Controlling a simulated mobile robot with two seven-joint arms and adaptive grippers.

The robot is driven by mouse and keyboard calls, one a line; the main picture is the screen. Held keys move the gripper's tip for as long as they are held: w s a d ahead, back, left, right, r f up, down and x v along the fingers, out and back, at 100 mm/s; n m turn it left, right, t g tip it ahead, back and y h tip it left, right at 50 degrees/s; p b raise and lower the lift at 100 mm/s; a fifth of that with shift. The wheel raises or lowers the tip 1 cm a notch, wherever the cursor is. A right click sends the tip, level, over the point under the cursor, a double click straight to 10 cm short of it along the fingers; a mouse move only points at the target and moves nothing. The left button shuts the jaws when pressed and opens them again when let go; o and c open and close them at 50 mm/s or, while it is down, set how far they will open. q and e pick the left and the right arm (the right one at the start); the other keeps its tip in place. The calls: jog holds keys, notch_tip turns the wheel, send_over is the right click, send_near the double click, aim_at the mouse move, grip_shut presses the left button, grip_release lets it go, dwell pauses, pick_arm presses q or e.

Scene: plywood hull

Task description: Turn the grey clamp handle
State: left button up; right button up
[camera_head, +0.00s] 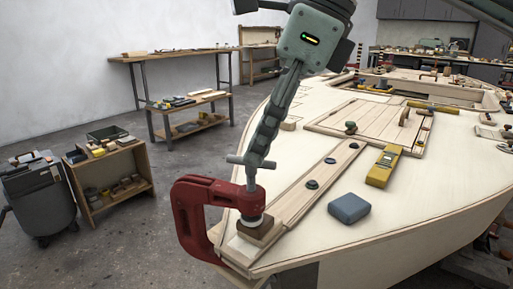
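A red C-clamp (190,212) grips the near corner of the pale plywood hull (370,228). Its grey clamp handle (236,160) is a short crossbar on top of an upright grey screw, which presses on a small brown wood block (257,228). My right gripper (258,150) comes down from the top of the view, tilted, with its fingertips at the handle. The fingers are seen edge-on, so the gap between them is hidden. I cannot tell whether they hold the handle. My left gripper is not in view.
A blue-grey block (348,208) and a yellow tool (384,167) lie on the hull right of the clamp. Dark knobs (312,184) stand on the plank beside it. A workbench (180,55), a low shelf (108,178) and a grey bin (38,195) stand on the left.

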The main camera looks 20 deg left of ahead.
jog(key=v, duration=0.9)
jog(key=shift+r, duration=0.25)
jog(key=shift+d, duration=0.1)
